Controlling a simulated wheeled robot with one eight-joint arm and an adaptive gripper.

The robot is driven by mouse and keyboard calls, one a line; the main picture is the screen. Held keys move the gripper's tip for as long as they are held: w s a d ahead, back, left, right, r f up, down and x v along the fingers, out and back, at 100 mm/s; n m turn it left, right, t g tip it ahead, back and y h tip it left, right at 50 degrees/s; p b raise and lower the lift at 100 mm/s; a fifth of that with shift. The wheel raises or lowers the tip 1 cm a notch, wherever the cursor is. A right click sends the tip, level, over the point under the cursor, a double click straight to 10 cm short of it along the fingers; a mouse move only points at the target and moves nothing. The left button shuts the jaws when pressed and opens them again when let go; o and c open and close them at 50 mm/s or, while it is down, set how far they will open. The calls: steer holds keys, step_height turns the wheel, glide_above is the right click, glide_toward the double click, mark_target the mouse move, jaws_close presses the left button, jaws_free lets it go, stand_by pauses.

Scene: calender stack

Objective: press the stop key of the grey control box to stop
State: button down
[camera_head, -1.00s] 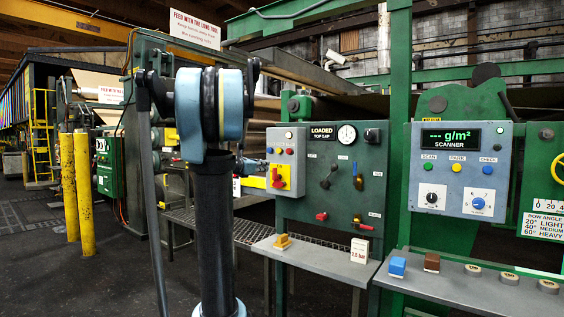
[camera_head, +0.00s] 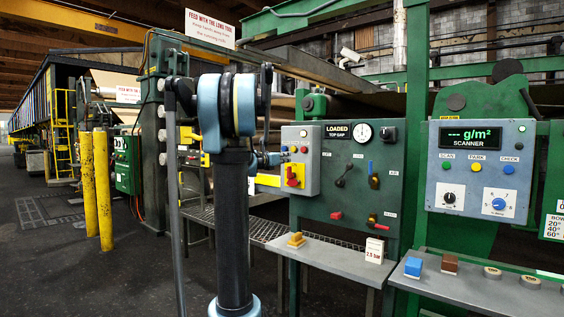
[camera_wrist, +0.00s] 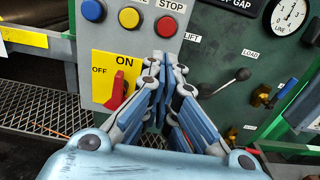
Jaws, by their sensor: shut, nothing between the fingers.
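The grey control box (camera_head: 314,160) is on the left part of a green panel. In the wrist view it has a blue button (camera_wrist: 93,10), a yellow button (camera_wrist: 129,17) and a red button (camera_wrist: 166,26) in a row. The red button is under the STOP label (camera_wrist: 171,5). Below is a red ON/OFF switch (camera_wrist: 118,90) on a yellow plate. My gripper (camera_wrist: 165,58) is shut and empty. Its fingertips appear just below the red button in the picture; I cannot tell whether they touch the box.
Levers and a round dial (camera_head: 362,134) are on the green panel. A grey ledge (camera_head: 335,257) juts out below it. A scanner box (camera_head: 480,172) with buttons is to the right. Two yellow posts (camera_head: 103,190) stand at the left, with open floor around them.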

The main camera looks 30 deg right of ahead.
glide_toward(304, 155)
steer(key=x, duration=0.4)
steer(key=shift+s+d+f, duration=0.1)
steer(key=shift+s+d, duration=0.05)
steer(key=shift+d, duration=0.15)
steer(key=shift+w+d, duration=0.25)
steer(key=shift+d, duration=0.3)
steer(key=shift+w+d, duration=0.2)
steer(key=shift+d, duration=0.1)
steer(key=shift+s+a, duration=0.2)
steer(key=shift+a, duration=0.35)
steer(key=v, duration=1.3)
steer(key=shift+a, duration=0.15)
steer(key=shift+s+f, duration=0.1)
